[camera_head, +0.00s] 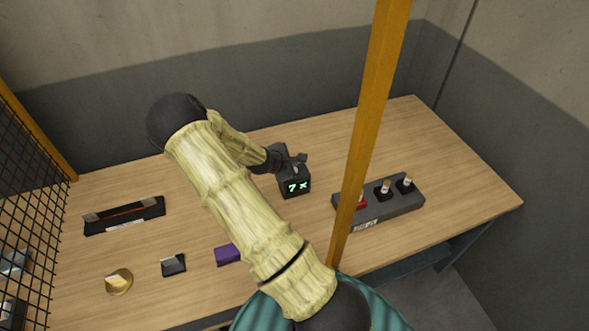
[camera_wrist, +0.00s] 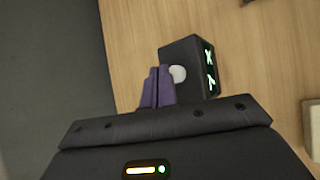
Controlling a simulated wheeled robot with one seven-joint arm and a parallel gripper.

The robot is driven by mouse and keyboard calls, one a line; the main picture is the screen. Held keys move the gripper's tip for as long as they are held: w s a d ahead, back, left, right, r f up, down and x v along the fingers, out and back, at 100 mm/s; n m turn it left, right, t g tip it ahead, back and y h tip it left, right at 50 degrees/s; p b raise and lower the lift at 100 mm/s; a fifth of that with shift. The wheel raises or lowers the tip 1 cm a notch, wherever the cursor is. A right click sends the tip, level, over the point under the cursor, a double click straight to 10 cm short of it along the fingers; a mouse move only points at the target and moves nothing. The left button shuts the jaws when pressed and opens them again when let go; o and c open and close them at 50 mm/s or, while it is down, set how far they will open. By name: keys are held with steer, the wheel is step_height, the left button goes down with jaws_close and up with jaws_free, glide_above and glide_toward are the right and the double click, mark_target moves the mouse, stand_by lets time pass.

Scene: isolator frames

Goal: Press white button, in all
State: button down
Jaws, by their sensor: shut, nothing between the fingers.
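A small black box (camera_head: 294,190) stands on the wooden table, its green display reading "7 x". In the wrist view the box (camera_wrist: 188,52) shows a round white button (camera_wrist: 178,74) on the face towards my gripper. My gripper (camera_head: 299,163) is over the box in the head view and hides its top, so the button does not show there. In the wrist view the purple fingertips of my gripper (camera_wrist: 158,72) are together and empty, right beside the button and overlapping its edge. I cannot tell whether they touch it.
A yellow post (camera_head: 370,110) rises right of the box, before a grey switch block (camera_head: 400,207). A black tray (camera_head: 125,217), a yellow round piece (camera_head: 118,282), a dark block (camera_head: 173,265) and a purple block (camera_head: 228,254) lie left. Black mesh (camera_head: 30,170) bounds the left side.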

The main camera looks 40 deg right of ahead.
steer(key=shift+f, duration=0.1)
stand_by(0.6)
steer(key=shift+f, duration=0.35)
steer(key=shift+f, duration=0.45)
stand_by(0.7)
steer(key=shift+f, duration=0.1)
steer(key=shift+s, duration=0.1)
stand_by(0.4)
steer(key=shift+r+p, duration=0.75)
steer(key=shift+r, duration=0.25)
step_height(320, 180, up, 5)
steer(key=p, duration=0.4)
steer(key=shift+p, duration=0.3)
